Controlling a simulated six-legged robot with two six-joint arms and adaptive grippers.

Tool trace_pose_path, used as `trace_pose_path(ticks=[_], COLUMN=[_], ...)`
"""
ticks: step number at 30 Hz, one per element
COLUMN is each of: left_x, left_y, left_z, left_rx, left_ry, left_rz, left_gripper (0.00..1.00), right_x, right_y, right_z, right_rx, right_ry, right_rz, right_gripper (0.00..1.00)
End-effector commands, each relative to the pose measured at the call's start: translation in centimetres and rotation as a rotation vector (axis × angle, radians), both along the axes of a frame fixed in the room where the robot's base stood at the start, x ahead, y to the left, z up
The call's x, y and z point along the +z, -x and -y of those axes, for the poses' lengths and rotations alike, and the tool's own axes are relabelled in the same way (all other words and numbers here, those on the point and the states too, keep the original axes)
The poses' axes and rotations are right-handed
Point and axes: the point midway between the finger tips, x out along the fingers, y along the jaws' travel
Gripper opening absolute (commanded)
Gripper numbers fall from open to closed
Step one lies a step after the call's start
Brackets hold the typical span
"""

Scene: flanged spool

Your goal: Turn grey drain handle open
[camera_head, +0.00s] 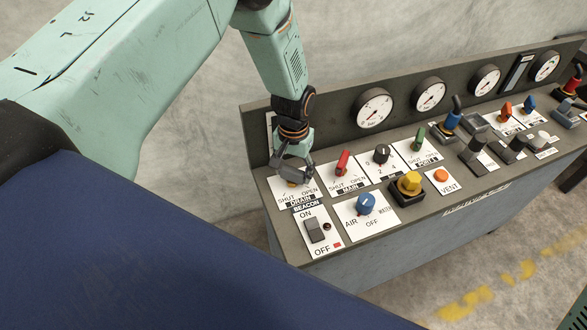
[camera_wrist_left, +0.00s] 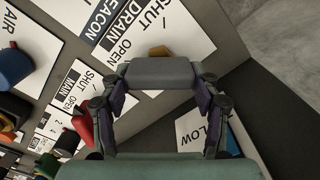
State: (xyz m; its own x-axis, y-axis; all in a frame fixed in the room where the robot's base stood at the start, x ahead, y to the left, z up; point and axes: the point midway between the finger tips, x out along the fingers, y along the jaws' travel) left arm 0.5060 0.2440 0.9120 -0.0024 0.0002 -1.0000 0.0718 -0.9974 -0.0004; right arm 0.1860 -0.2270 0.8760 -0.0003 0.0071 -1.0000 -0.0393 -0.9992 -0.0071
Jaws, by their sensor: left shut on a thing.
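The grey drain handle (camera_wrist_left: 160,72) shows as a grey bar between the fingers in the left wrist view, with a small tan-orange part beyond it. In the head view it is mostly hidden by my left gripper (camera_head: 292,172), over the white DRAIN plate (camera_head: 305,190) at the panel's left end. The plate is marked SHUT on the left and OPEN on the right. My left gripper (camera_wrist_left: 160,88) is shut on the handle, one finger at each end of the bar. I cannot tell the handle's exact angle. My right gripper is not in view.
The red MAIN handle (camera_head: 342,161) is close to the right of my left gripper. The BEACON rocker (camera_head: 314,229) and blue AIR knob (camera_head: 365,203) are nearer the front. A raised back board with gauges (camera_head: 374,108) stands behind. A LOW label (camera_wrist_left: 202,130) shows in the wrist view.

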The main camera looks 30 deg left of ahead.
Motion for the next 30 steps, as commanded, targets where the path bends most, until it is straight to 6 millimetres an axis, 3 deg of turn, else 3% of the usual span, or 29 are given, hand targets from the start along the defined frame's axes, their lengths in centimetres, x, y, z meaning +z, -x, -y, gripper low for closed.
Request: trace_pose_path(ticks=[1, 8, 19, 30], left_x=[0.4, 0.2, 0.3, 5.2], left_y=[-0.7, -0.3, -0.2, -0.2], left_z=[-0.1, 0.0, 0.0, 0.0], left_rx=[0.004, 0.002, 0.001, 0.001], left_ry=[0.001, 0.000, 0.000, 0.000], left_rz=[0.018, 0.009, 0.004, 0.007], left_gripper=[0.65, 0.84, 0.85, 0.85], right_x=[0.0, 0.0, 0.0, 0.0], right_y=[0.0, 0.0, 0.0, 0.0], right_z=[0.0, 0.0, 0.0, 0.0], right_rx=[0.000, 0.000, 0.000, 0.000], right_ry=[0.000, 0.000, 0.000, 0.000], right_rz=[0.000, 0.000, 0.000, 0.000], right_gripper=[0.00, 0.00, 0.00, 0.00])
